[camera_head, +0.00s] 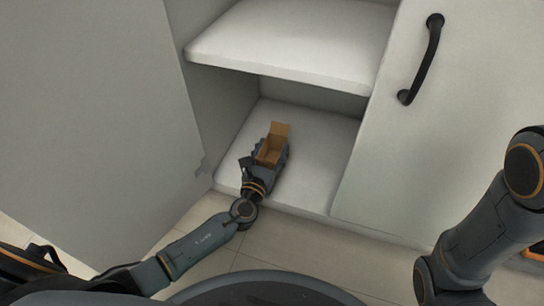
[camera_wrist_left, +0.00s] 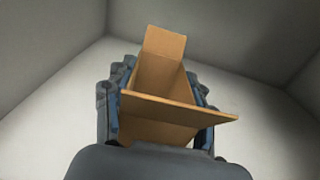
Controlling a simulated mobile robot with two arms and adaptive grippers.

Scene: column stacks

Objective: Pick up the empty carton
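The empty carton (camera_head: 270,150) is a small open brown box in the lower compartment of the cabinet, with its flaps up and nothing visible inside. My left gripper (camera_head: 267,158) reaches in from the front with its fingers on either side of the carton. In the left wrist view, the carton (camera_wrist_left: 158,112) fills the space between the fingers of the left gripper (camera_wrist_left: 158,105), which look pressed against its sides. A front flap hides part of the right finger. I cannot tell whether the carton rests on the shelf. My right gripper is out of view.
The lower shelf (camera_head: 315,160) is otherwise bare, and an upper shelf (camera_head: 290,45) hangs above it. An open door panel (camera_head: 90,110) stands at left. A closed door with a black handle (camera_head: 424,60) is at right. Tiled floor (camera_head: 285,245) lies in front.

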